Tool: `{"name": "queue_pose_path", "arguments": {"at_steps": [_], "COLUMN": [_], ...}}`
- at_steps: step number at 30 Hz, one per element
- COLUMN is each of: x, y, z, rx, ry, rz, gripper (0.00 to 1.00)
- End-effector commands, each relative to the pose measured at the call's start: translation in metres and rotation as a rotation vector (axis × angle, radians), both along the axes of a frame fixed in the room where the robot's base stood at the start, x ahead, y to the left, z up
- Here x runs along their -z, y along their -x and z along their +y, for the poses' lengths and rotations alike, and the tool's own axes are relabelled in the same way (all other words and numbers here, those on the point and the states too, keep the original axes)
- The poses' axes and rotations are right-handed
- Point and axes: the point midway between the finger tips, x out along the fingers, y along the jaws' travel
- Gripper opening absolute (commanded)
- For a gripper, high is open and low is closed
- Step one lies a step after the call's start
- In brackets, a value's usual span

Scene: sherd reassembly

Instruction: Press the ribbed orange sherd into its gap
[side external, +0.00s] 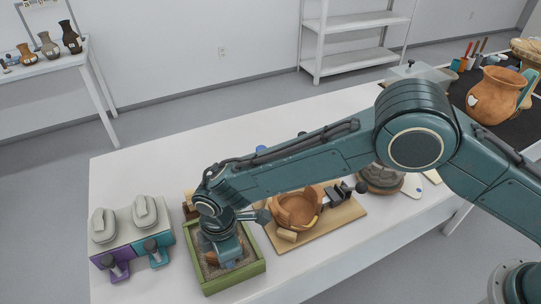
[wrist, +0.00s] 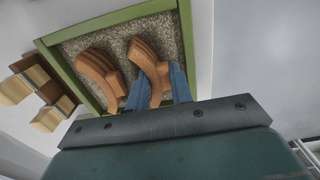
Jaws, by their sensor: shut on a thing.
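My gripper (wrist: 158,84) points down into a green-framed sand tray (side external: 262,268), which also shows in the wrist view (wrist: 70,32). Its blue fingers are shut on the ribbed orange sherd (wrist: 147,60), a curved piece with lines along its face. A second, similar orange sherd (wrist: 97,70) lies on the sand to its left, apart from the held one. Whether the held sherd still touches the sand is unclear. In the side view a broken orange pot (side external: 292,211) with an open, uneven rim stands on a wooden board (side external: 345,213); its gap is not clearly visible.
A dark clamp (side external: 338,193) stands beside the pot. Purple and teal stations with grey pads (side external: 144,212) stand left of the tray. Wooden blocks (wrist: 40,85) lie beside the tray. My arm passes above the pot's back. The front table strip is clear.

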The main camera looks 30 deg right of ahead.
Motion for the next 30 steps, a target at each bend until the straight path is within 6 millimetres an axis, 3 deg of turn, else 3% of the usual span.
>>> {"name": "queue_pose_path", "arguments": {"at_steps": [30], "x": [-0.043], "y": [0.000], "z": [0.000], "rx": [0.000], "ry": [-0.001], "rz": [-0.001], "gripper": [0.06]}}
